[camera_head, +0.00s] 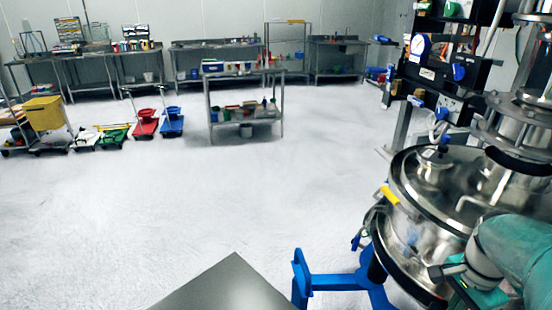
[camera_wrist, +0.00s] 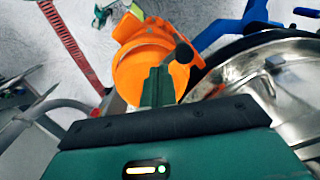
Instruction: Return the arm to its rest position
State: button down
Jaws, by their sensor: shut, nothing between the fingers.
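My green arm (camera_head: 515,250) reaches in at the lower right of the head view, in front of a steel sifter vessel (camera_head: 425,215). In the wrist view my gripper (camera_wrist: 158,85) has its dark green fingers together, with nothing between them. The vessel's shiny steel rim (camera_wrist: 265,75) shows at the right of the wrist view, beside the fingers. Whether my gripper touches the vessel cannot be told.
A blue stand (camera_head: 340,283) juts out left of the vessel. Gauges and valves (camera_head: 440,65) rise behind it. A grey steel surface (camera_head: 232,285) is at the bottom.

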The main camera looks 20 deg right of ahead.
jog(key=shift+w, duration=0.1)
jog(key=w+a+r+n+t, duration=0.2)
jog(key=w+a+r+n, duration=0.1)
jog(key=w+a+n, duration=0.4)
jog(key=w+a+r+n+t, duration=0.1)
jog(key=w+a+r+n, duration=0.25)
jog(key=w+a, duration=0.4)
jog(key=s+a+r+n+t, duration=0.1)
jog(key=a+r+n+t, duration=0.1)
jog(key=a+n, duration=0.7)
jog(key=a, duration=0.7)
jog(key=shift+s+a+r+t, duration=0.2)
jog(key=shift+a+t, duration=0.1)
jog(key=shift+a, duration=0.05)
jog(key=shift+s+d, duration=0.1)
jog(key=shift+d, duration=0.05)
